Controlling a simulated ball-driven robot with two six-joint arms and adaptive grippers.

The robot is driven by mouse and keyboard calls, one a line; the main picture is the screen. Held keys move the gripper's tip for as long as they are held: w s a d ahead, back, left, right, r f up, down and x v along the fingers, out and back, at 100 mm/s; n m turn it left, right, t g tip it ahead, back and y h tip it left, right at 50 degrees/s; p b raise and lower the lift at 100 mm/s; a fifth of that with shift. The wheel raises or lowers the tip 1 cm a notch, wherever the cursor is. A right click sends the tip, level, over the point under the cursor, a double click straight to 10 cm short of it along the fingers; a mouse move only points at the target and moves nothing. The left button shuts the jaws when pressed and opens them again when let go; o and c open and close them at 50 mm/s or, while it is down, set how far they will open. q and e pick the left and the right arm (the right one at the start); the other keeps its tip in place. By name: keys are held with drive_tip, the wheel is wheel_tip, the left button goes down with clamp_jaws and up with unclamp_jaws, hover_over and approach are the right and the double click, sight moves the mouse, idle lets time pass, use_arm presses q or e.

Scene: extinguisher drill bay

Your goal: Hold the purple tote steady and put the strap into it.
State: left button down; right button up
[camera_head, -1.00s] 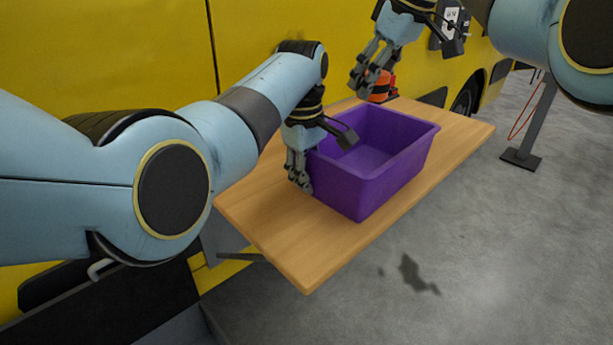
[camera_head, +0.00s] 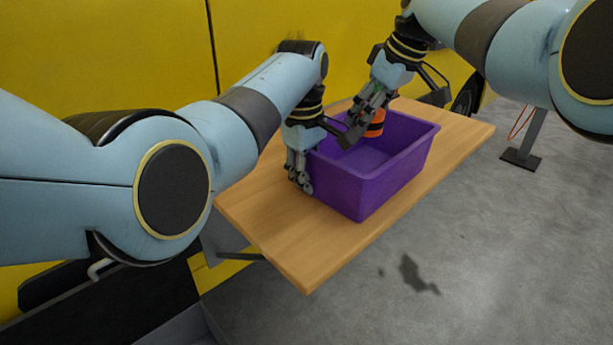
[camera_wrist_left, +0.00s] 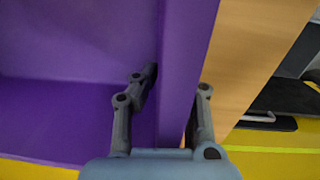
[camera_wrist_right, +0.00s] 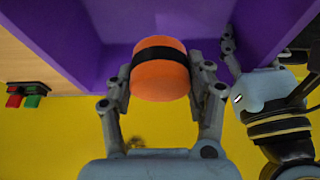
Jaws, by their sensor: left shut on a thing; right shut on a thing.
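The purple tote (camera_head: 395,180) stands upright on a wooden table, open at the top. My left gripper (camera_head: 304,180) is shut on its left wall; in the left wrist view one finger is inside and one outside the wall (camera_wrist_left: 178,70). The strap is an orange roll with a black band (camera_head: 376,122). My right gripper (camera_head: 365,118) is shut on it and holds it over the tote's opening. In the right wrist view the strap (camera_wrist_right: 160,75) sits between the two fingers, with the tote's purple inside behind it. The gap between strap and tote floor cannot be judged.
The wooden table (camera_head: 290,250) has bare room in front and to the left of the tote. A yellow vehicle (camera_head: 110,60) stands behind. Small red and green items on a black base (camera_wrist_right: 27,95) lie on the wood beside the tote.

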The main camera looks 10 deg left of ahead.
sight(369, 130)
drive_tip(key=shift+f, duration=2.05)
drive_tip(key=o, duration=1.4)
drive_tip(key=shift+d+r, duration=0.1)
drive_tip(key=shift+r, duration=0.3)
drive_tip(key=v, duration=1.1)
drive_tip(key=shift+d, duration=0.1)
